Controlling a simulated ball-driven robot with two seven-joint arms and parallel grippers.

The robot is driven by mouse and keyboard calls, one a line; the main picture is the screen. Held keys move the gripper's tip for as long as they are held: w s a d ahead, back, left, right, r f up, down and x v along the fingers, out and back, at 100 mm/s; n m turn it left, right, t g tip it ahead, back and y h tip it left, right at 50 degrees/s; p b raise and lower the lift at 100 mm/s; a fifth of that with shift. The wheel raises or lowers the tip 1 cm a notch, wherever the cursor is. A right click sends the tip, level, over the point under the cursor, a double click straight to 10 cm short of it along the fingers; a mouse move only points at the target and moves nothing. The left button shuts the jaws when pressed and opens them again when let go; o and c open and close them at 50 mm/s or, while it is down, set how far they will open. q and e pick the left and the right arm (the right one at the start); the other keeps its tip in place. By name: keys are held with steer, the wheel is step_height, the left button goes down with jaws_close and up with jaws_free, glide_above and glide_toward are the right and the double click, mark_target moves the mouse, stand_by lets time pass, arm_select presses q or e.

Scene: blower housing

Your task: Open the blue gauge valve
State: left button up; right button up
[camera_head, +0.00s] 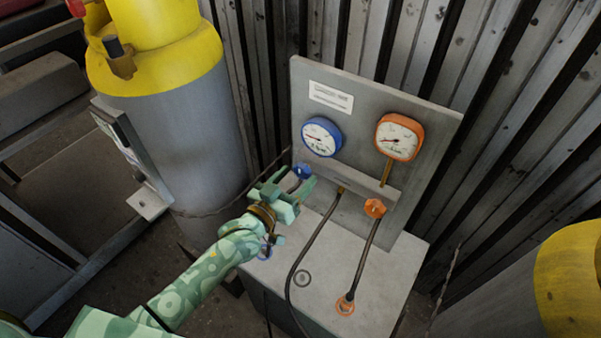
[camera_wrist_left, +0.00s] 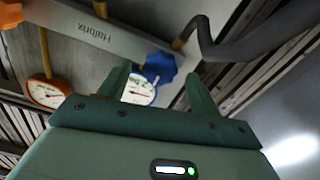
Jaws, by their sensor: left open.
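The blue gauge valve (camera_head: 302,170) is a small blue knob below the round blue gauge (camera_head: 321,137) on a grey panel (camera_head: 345,98). My left gripper (camera_head: 297,186) is at the blue valve, with its fingers open on either side of it. In the left wrist view the blue valve knob (camera_wrist_left: 157,66) shows between and just beyond the two green fingertips (camera_wrist_left: 158,72), with the blue gauge (camera_wrist_left: 139,90) behind. I cannot tell whether the fingers touch the knob. My right gripper is not in view.
An orange gauge (camera_head: 399,137) and an orange valve (camera_head: 375,208) sit to the right on the same panel. Dark hoses (camera_head: 305,250) run down to the grey box top (camera_head: 375,270). A yellow-topped grey cylinder (camera_head: 180,110) stands left of the panel. Corrugated wall is behind.

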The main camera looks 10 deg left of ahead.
arm_select(q)
steer(key=shift+x, duration=1.35)
steer(key=c, duration=1)
steer(key=shift+o, duration=0.2)
